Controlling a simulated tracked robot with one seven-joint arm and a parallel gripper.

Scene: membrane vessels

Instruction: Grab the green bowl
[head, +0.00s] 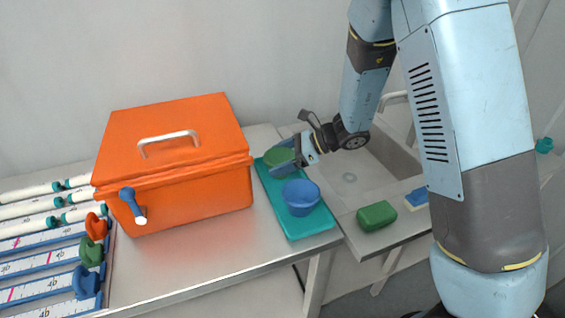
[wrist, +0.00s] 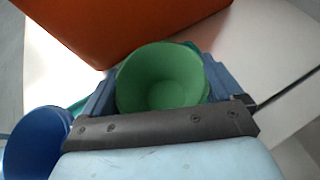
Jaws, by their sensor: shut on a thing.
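The green bowl (head: 279,157) is at the far end of the teal tray (head: 315,225), beside the orange box. My gripper (head: 286,155) is shut on the green bowl, with one finger on each side of it. In the wrist view the green bowl (wrist: 162,80) sits between the two blue fingers, its open top facing the camera. The bowl looks empty. Its underside is hidden, so I cannot tell whether it touches the tray.
A blue bowl (head: 300,196) stands on the tray just in front of the green bowl. A large orange box (head: 180,160) with a handle stands close on the left. A sink (head: 375,170) lies to the right, with a green box (head: 376,215) and a sponge (head: 416,199) near its edge.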

